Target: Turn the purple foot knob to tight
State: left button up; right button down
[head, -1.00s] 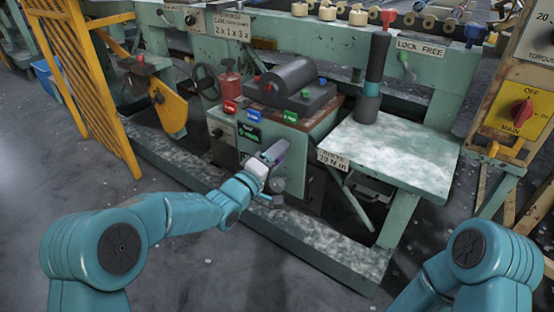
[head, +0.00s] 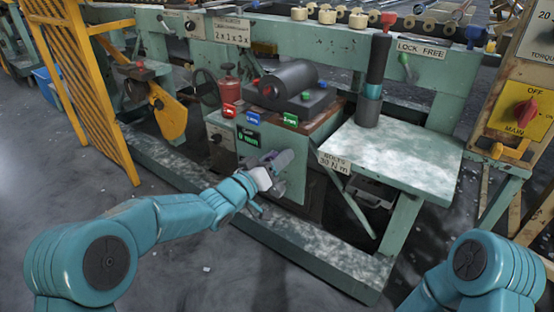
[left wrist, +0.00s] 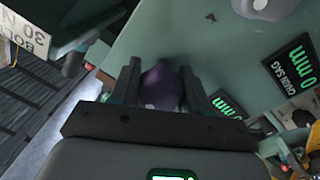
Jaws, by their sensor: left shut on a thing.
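The purple foot knob (left wrist: 160,88) sits between the fingers of my left gripper (left wrist: 160,78) in the left wrist view. The dark fingers stand on both sides of it and are shut on it. In the head view my left gripper (head: 278,161) is at the front of the green machine cabinet (head: 293,178), below a dark display (head: 248,137) with green figures; the knob is hidden there. The left wrist view shows the display (left wrist: 293,68) at right, reading 0 mm and CHAIN SAG. My right gripper is not in view.
A pale bench top (head: 400,157) with a bolts sign (head: 334,162) stands right of the cabinet. A green floor beam (head: 310,250) runs below the gripper. A yellow slatted guard (head: 85,90) is at left. Open grey floor lies in front.

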pick_arm(q)
jog(key=shift+r+m, duration=0.1)
jog(key=shift+m, duration=0.2)
jog(key=o, duration=1)
jog(key=shift+o, duration=0.2)
jog(key=p+v, duration=0.4)
jog(key=v, duration=1.2)
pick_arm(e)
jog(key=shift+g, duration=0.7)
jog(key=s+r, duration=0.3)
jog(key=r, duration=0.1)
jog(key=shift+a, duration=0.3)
pick_arm(q)
jog(key=shift+s+a, duration=0.1)
